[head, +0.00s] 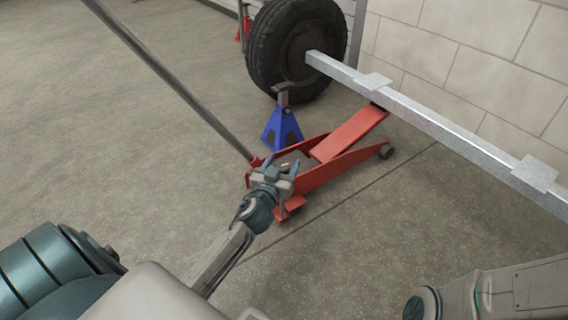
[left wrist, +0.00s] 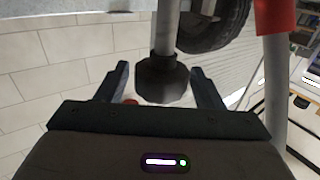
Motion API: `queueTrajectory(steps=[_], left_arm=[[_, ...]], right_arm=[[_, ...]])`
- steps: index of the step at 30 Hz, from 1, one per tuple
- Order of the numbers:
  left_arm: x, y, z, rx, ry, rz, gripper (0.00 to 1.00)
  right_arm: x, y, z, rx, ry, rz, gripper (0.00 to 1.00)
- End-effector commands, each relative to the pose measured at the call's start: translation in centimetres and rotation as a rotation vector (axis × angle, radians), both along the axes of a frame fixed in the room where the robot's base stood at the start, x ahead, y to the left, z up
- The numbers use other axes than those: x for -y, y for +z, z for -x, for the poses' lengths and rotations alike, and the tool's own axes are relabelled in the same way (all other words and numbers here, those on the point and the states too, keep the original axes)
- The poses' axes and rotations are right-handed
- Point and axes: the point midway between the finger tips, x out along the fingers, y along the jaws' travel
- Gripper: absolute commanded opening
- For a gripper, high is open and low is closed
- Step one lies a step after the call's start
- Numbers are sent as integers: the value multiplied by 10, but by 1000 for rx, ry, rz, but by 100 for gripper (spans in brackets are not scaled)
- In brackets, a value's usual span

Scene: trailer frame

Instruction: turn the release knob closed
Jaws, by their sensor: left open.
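The release knob (left wrist: 163,80) is a dark, faceted knob on the end of a light grey rod in the left wrist view. It appears between the two fingers of my left gripper (left wrist: 161,82), with a visible gap on each side. The left gripper is open. In the head view my left gripper (head: 281,171) is at the handle end of the red floor jack (head: 352,137); there I cannot make out the knob among the fingers. My right gripper is out of view.
The jack's long grey handle (head: 178,84) slopes up to the left. A blue jack stand (head: 282,130), a black tyre (head: 270,50) and the galvanised trailer beam (head: 440,128) lie beyond. The floor (head: 90,130) at left is clear.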

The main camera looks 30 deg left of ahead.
Motion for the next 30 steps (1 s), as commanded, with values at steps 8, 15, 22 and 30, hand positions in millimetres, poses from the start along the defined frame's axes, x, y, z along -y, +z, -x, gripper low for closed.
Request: queueTrajectory(steps=[8, 15, 22, 30], left_arm=[[-2, 0, -11, -1, 0, -1, 61], [-2, 0, -10, 0, 0, -1, 45], [-2, 0, -10, 0, 0, 0, 17], [-2, 1, -11, -2, -23, -2, 17]], right_arm=[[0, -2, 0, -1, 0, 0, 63], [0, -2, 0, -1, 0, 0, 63], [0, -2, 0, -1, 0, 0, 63], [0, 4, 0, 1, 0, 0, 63]])
